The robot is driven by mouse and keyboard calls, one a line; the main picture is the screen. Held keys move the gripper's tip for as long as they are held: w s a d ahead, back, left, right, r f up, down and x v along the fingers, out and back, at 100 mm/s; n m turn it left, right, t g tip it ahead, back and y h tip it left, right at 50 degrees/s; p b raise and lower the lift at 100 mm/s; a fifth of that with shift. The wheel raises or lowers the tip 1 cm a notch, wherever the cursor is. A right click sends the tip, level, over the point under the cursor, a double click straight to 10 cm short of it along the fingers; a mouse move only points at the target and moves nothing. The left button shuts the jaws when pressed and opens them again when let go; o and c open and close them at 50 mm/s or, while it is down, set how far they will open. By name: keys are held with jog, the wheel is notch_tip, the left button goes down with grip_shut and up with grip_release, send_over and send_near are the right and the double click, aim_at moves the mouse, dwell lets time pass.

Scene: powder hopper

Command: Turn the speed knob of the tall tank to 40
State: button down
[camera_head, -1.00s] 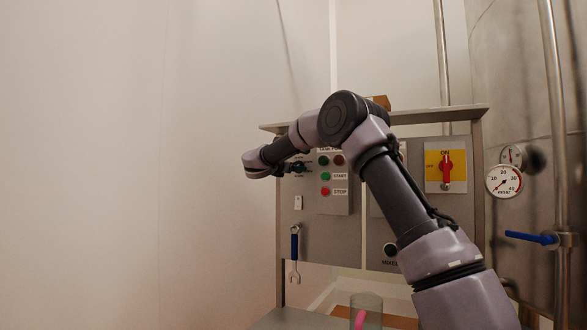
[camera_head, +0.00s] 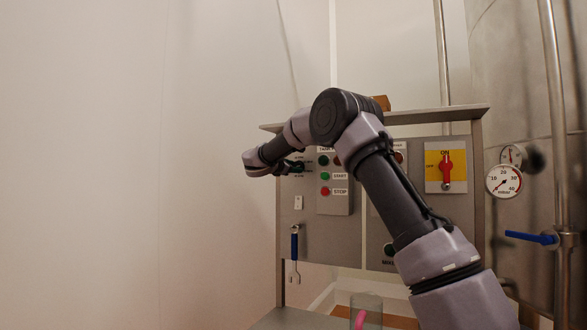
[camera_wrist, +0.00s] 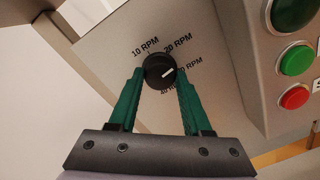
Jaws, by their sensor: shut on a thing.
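The black round speed knob (camera_wrist: 158,68) sits on the grey panel in the wrist view, with RPM labels printed around it. My gripper (camera_wrist: 160,72) is shut on the knob, one green finger on each side. In the head view my gripper (camera_head: 292,166) is at the upper left of the panel, and the knob is hidden there.
START (camera_head: 325,176) and STOP (camera_head: 325,191) buttons are close to the right of the knob. A wrench (camera_head: 295,250) hangs below. A red switch on a yellow plate (camera_head: 433,166), gauge (camera_head: 504,181) and blue-handled valve (camera_head: 530,237) are farther right. Left is bare wall.

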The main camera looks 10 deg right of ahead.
jog(key=m, duration=0.9)
jog(key=m+y, duration=0.1)
jog(key=m, duration=0.8)
jog(key=shift+f+m+t, duration=0.1)
jog(key=shift+m+t, duration=0.2)
jog(key=shift+m, duration=0.3)
jog(key=shift+c, duration=1.7)
grip_release()
jog(key=shift+s, duration=0.1)
jog(key=v, duration=1)
jog(key=shift+s, duration=0.35)
jog(key=shift+a, duration=0.1)
